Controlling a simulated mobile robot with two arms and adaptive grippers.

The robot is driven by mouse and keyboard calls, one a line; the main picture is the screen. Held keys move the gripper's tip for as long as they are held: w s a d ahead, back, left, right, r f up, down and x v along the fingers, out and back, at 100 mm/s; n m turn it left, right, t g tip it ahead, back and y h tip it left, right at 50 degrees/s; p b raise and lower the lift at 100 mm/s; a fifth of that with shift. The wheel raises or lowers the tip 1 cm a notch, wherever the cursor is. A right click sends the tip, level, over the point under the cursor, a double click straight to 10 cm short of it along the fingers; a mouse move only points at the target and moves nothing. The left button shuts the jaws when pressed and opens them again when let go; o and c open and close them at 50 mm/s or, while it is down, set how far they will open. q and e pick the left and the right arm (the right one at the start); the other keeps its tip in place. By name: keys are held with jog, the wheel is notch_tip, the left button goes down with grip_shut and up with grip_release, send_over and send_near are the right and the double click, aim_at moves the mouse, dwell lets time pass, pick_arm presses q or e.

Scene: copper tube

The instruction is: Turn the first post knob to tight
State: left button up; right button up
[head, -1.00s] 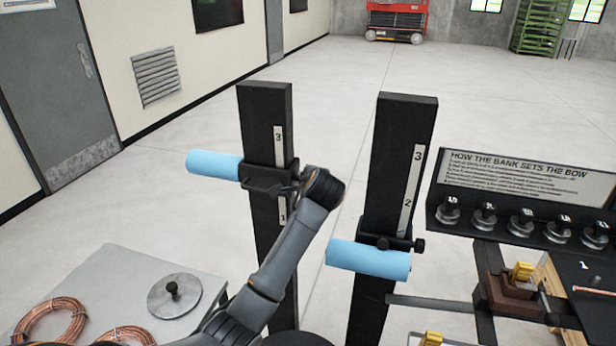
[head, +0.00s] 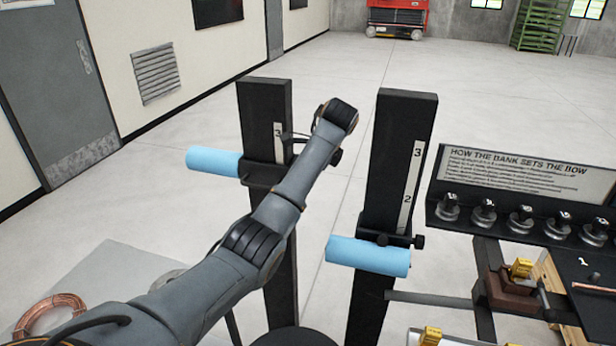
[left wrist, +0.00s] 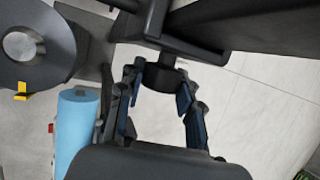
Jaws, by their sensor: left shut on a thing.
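The left black post (head: 265,105) carries a number strip and a clamp with a pale blue roller (head: 213,162). My left arm crosses in front of this post and its wrist hides most of the clamp's right side. My left gripper (left wrist: 160,88) shows in the left wrist view, with its fingers shut on both sides of a dark round knob (left wrist: 166,77) under a black bracket. In the head view the gripper is mostly hidden behind the wrist. How far the knob is turned cannot be told. My right gripper is in neither view.
A second black post (head: 402,130) stands to the right, with its own blue roller (head: 368,257) and side knob (head: 419,242). Further right is a sign panel (head: 525,170) above several weights. A grey table (head: 110,262) with a copper coil (head: 48,314) is at lower left.

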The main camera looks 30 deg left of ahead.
pick_arm(q)
jog(key=shift+g, duration=0.3)
jog(key=o, duration=1.2)
jog(key=shift+v, duration=3.7)
jog(key=shift+f, duration=0.1)
